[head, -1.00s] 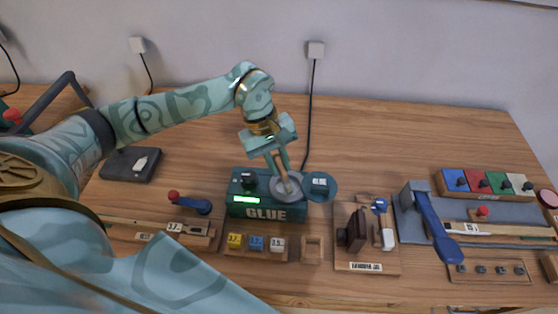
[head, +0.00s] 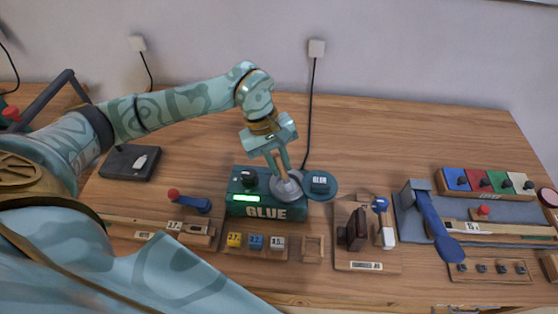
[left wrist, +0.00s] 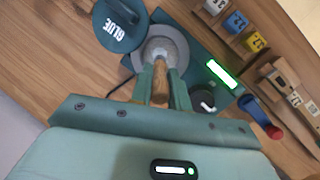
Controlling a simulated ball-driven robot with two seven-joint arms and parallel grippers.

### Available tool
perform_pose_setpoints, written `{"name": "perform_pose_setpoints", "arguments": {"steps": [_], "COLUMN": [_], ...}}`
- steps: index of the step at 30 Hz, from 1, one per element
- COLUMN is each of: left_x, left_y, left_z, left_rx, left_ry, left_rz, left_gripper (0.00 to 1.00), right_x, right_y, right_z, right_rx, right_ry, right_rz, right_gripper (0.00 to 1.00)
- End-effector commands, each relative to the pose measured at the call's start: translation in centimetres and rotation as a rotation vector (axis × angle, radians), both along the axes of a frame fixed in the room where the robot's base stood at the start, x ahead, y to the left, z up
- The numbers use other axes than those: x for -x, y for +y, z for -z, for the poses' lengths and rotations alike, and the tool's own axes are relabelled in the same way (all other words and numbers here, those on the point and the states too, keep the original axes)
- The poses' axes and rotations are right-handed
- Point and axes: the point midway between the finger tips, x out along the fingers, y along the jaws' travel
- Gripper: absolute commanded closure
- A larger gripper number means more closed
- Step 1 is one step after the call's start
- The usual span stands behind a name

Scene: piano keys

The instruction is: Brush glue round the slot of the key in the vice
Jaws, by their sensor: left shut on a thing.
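My left gripper (head: 279,160) is shut on the wooden brush handle (left wrist: 160,82), above the open pot of the green glue heater (head: 266,213). The brush's lower end is in the round grey pot mouth (left wrist: 163,45); its bristles are hidden. The round lid marked GLUE (head: 320,185) is beside the pot, off its mouth. At the left, a pale wooden key (head: 140,228) reaches into a wooden holder by a blue lever with a red knob (head: 190,201); it looks like the vice. The key's slot is too small to make out. My right gripper is not in view.
Numbered blocks (head: 256,242) sit in a rack in front of the heater. To the right are a wooden stand (head: 367,266), a grey board with a blue lever (head: 432,220), and another key (head: 500,229).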

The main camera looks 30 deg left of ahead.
Motion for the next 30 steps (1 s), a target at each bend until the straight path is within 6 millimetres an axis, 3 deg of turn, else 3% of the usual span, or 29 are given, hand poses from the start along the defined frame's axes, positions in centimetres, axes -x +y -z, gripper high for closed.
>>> {"name": "perform_pose_setpoints", "arguments": {"steps": [11,30], "left_x": [0.1,0.0], "left_y": [0.0,0.0], "left_z": [-0.1,-6.4], "left_rx": [-0.002,-0.002], "left_ry": [0.004,-0.001], "left_rz": [0.000,0.000], "left_gripper": [1.00,1.00], "right_x": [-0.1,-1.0], "right_y": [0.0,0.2], "right_z": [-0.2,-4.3], "right_rx": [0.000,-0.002], "right_ry": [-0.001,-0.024], "right_rz": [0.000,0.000], "right_gripper": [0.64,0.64]}}
